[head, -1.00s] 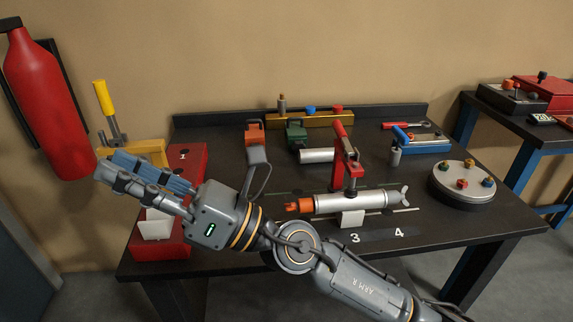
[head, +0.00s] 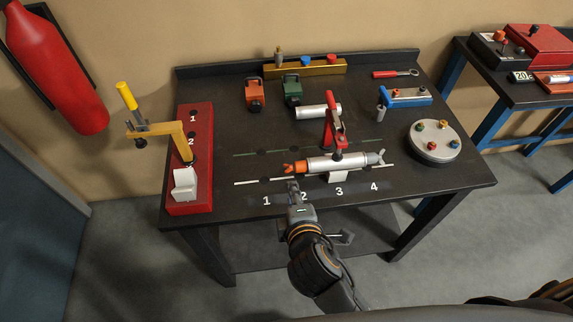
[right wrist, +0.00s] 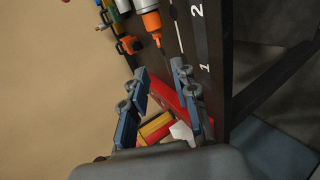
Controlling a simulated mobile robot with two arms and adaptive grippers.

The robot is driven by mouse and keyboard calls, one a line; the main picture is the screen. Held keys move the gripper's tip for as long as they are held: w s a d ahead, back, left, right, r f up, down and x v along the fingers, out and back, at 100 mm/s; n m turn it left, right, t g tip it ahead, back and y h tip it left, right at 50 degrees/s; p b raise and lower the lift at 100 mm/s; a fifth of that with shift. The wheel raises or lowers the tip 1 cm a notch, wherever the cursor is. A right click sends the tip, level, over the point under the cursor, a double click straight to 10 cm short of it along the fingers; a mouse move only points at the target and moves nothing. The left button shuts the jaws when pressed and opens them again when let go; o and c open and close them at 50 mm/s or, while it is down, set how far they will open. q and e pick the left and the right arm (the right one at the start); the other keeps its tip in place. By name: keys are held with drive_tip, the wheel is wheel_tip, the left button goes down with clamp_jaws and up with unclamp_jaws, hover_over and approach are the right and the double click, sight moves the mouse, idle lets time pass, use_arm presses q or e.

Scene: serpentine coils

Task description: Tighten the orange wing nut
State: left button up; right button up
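A grey wing nut (head: 381,156) is at the cylinder's right end. My right gripper (head: 293,186) is just in front of the orange wing nut in the head view, apart from it as far as I can tell. In the right wrist view, the right gripper (right wrist: 160,85) has its fingers spread with nothing between the tips. An orange piece with a pointed end (right wrist: 152,22) lies beyond them. My left gripper is not in view.
A red block (head: 190,160) with a yellow-handled clamp (head: 140,112) stands at the table's left. A round plate with coloured knobs (head: 434,142) is at the right. Orange (head: 254,94) and green (head: 292,90) blocks stand behind.

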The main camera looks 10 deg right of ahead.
sight(287, 172)
drive_tip(key=p+x, duration=0.1)
drive_tip(key=x, duration=1.1)
drive_tip(key=shift+w+f, duration=0.1)
drive_tip(key=shift+w, duration=0.2)
